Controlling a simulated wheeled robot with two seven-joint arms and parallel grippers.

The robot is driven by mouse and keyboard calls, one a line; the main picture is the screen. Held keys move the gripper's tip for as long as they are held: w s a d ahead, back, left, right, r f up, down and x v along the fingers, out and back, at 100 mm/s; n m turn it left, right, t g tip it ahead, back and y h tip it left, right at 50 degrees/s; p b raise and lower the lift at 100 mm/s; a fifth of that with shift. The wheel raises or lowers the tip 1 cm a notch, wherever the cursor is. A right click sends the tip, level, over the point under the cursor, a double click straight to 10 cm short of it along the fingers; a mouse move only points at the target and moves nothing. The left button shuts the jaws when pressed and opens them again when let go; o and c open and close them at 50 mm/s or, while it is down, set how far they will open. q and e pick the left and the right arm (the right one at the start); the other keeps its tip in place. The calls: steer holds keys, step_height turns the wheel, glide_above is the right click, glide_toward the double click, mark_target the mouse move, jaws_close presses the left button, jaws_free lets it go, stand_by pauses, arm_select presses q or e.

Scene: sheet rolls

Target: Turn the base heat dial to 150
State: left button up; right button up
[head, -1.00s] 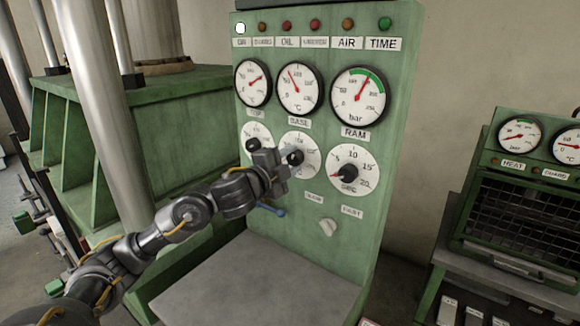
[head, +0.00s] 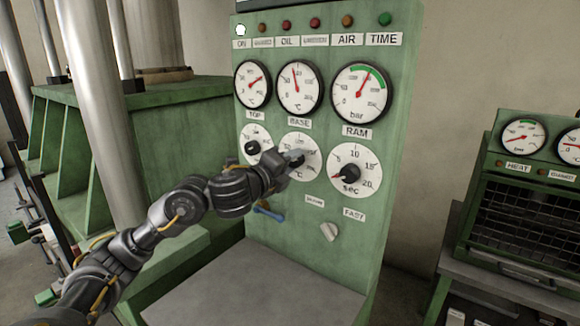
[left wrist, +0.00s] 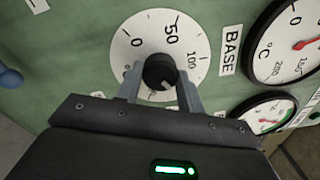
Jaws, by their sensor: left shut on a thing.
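The base heat dial (head: 301,141) is a round white plate on the green panel, below the BASE gauge (head: 299,88). In the head view my left gripper (head: 291,162) reaches the dial from the lower left. A pale mark shows on the knob's lower side; which number it points to I cannot tell. My right gripper is not in view.
The top dial (head: 254,133) is left of the base dial, and the seconds dial (head: 354,164) is right of it. A blue lever (head: 268,212) and a pale switch (head: 329,232) sit below. A grey ledge (head: 260,285) juts out under the panel.

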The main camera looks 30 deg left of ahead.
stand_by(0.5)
arm_select(q)
steer(key=o, duration=1)
steer(key=s, duration=0.3)
steer(key=s+a+p, duration=0.1)
steer(key=s, duration=0.6)
steer(key=shift+s+a, duration=0.3)
steer(key=shift+s, duration=0.05)
